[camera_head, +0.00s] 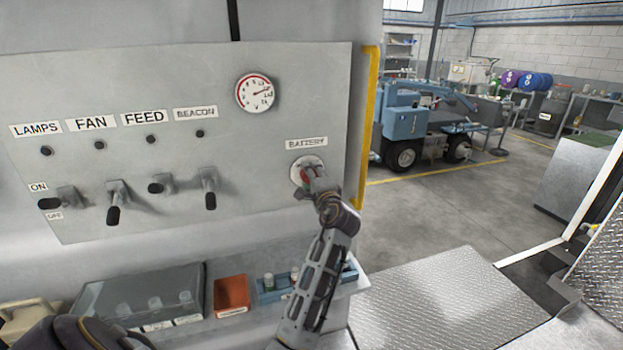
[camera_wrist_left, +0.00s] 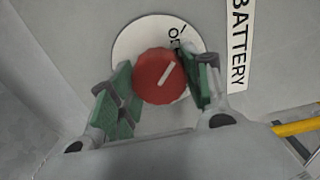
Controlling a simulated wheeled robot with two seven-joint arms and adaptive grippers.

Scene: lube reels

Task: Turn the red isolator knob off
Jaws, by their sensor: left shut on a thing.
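The red isolator knob (camera_head: 305,176) sits on a round white plate (camera_head: 297,165) under the BATTERY label (camera_head: 306,143), at the right side of the grey panel. In the left wrist view the knob (camera_wrist_left: 157,76) has a white pointer line, tilted up to the right in the picture. Lettering starting with O shows on the plate (camera_wrist_left: 128,45), partly hidden by a finger. My left gripper (camera_head: 313,180) is at the knob. Its green-padded fingers (camera_wrist_left: 163,82) stand on both sides of the knob, shut on it. My right gripper is not in view.
Several toggle switches (camera_head: 114,203) and a round gauge (camera_head: 256,92) are on the panel (camera_head: 270,210). Below are a clear-lidded box (camera_head: 140,290), an orange bin (camera_head: 231,295) and a blue tray (camera_head: 268,294). A yellow rail (camera_head: 368,125) edges the panel's right side.

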